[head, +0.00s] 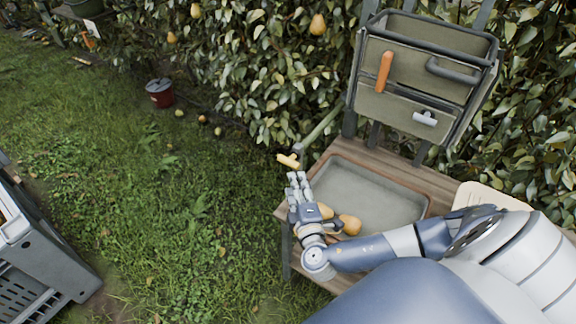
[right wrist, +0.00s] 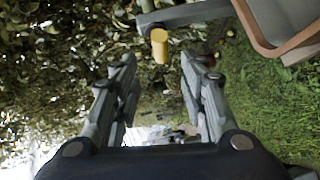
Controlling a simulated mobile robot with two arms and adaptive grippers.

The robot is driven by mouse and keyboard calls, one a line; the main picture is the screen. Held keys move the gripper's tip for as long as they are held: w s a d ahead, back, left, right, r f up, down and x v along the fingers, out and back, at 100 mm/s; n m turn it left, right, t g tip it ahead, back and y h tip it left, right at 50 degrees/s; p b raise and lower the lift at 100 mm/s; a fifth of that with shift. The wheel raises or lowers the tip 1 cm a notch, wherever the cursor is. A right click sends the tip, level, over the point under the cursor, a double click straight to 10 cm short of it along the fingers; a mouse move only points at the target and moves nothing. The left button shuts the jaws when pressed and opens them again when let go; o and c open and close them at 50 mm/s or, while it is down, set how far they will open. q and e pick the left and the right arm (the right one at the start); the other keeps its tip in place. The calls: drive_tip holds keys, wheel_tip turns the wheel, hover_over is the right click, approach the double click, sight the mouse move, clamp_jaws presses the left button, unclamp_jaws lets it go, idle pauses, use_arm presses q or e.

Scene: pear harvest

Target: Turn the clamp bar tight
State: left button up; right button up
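The clamp bar, a short yellow bar (head: 288,161), sits at the end of a grey arm at the left back corner of the wooden bench (head: 430,181). In the right wrist view the yellow bar (right wrist: 159,46) shows above the fingertips, on the grey arm. My right gripper (head: 298,180) is just below the bar in the head view. In the right wrist view its two fingers (right wrist: 158,62) are apart, with nothing between them. I cannot tell how far beyond the fingertips the bar is. My left gripper is not in view.
A grey tray (head: 368,170) is set in the bench, with pears (head: 350,224) near its front left. A tool caddy (head: 399,62) stands behind it. A hedge backs the bench. A crate (head: 40,260) stands at left and a red bucket (head: 160,92) farther back; grass lies between.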

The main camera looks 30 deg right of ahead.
sight(290, 166)
drive_tip(key=p+x, duration=0.1)
drive_tip(key=x, duration=0.9)
clamp_jaws()
